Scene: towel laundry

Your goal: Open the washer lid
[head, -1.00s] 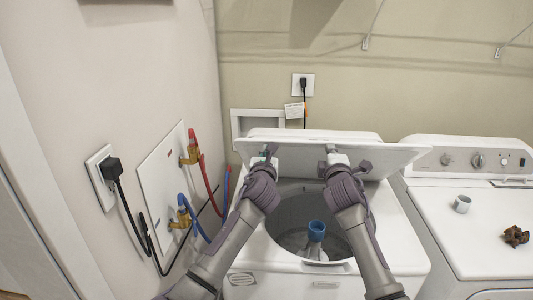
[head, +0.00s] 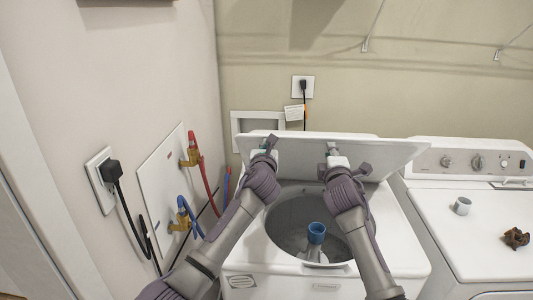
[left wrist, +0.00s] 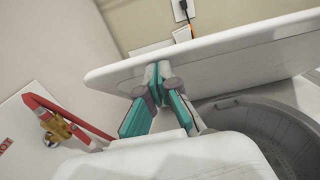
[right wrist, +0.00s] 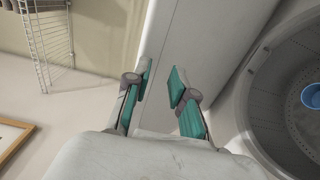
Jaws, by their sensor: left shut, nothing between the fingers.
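The white washer (head: 405,258) stands in the middle of the head view. Its lid (head: 300,160) is raised and tilted up at the back, so the round drum (head: 283,212) and the blue-topped agitator (head: 316,233) show. My left gripper (head: 267,147) is shut and empty at the left part of the lid; in the left wrist view its fingertips (left wrist: 158,82) meet in front of the lid (left wrist: 220,58). My right gripper (head: 334,151) is at the lid's middle. In the right wrist view its fingers (right wrist: 160,82) are apart, close to the lid (right wrist: 215,40); contact is unclear.
A white dryer (head: 465,235) stands close on the right, with a white cup (head: 462,206) and a crumpled brown thing (head: 516,238) on top. The left wall has a red hose (head: 208,178), a blue hose (head: 192,219) and a plugged outlet (head: 105,175).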

